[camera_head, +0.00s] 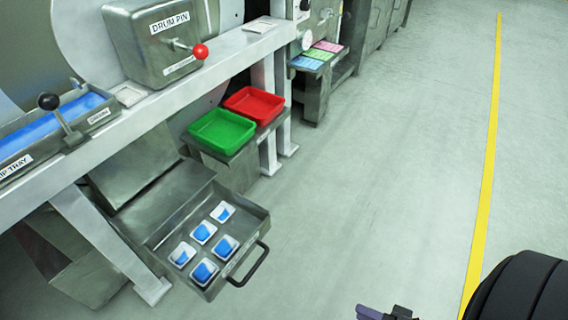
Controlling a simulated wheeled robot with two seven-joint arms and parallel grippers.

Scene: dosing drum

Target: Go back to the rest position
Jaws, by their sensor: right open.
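My right gripper (388,312) shows only in part at the bottom edge of the head view, right of centre. It is open, and no object shows between its fingers. It is over bare floor, well apart from the machine and the open drawer. My left gripper is not in view. The dosing machine stands along the left side, with a grey box marked DRUM PIN (150,45) and a red-knobbed lever (200,51).
An open metal drawer (168,240) holds several white packets with blue contents. A green tray (222,131) and a red tray (254,104) sit on a low stand. A black-knobbed lever (48,102) stands by the drip tray. Floor beside the yellow line (488,160) is clear.

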